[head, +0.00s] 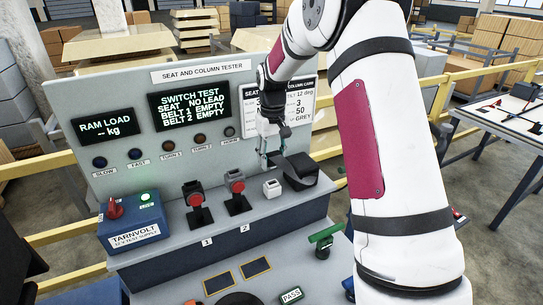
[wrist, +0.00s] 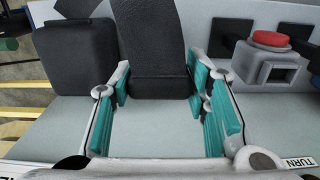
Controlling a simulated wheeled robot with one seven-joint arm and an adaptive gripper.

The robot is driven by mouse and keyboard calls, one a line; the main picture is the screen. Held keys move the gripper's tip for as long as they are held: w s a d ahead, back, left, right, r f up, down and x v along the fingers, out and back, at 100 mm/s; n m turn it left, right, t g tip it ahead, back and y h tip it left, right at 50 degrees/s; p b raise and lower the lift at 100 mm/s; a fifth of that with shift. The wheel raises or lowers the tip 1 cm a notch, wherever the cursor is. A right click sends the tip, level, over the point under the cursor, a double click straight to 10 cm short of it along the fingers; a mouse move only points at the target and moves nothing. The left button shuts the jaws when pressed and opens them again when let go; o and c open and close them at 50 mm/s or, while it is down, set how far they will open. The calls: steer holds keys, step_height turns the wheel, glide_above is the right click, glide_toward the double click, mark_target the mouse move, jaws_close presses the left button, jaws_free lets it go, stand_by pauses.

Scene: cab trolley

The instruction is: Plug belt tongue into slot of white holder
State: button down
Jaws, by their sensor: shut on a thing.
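My gripper (head: 268,160) hangs above the console shelf, near the screen panel's right side. In the wrist view its teal-padded fingers (wrist: 158,105) stand on both sides of a dark textured piece (wrist: 155,50). This piece appears to be the belt tongue with its dark grip; its tip is hidden. A small white holder (head: 272,188) stands on the shelf just below and slightly right of my gripper, apart from it. In the wrist view a pale box with a red button and dark opening (wrist: 268,62) stands right of the fingers; I cannot tell if it is the same holder.
A black block (head: 308,175) sits right of the holder. Two red-topped buckles on dark stands (head: 193,192) (head: 235,182) stand to its left. The tester panel (head: 130,92) rises behind; its screen reads belts 1 and 2 empty. A blue supply box (head: 133,222) is at left.

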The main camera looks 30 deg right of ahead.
mark_target(272, 168)
steer(key=shift+f, duration=2.8)
steer(key=shift+f+b, duration=0.4)
steer(key=shift+f, duration=0.05)
stand_by(0.6)
steer(key=c, duration=0.8)
jaws_free()
step_height(272, 168, up, 12)
steer(key=shift+f, duration=0.1)
steer(key=o, duration=0.8)
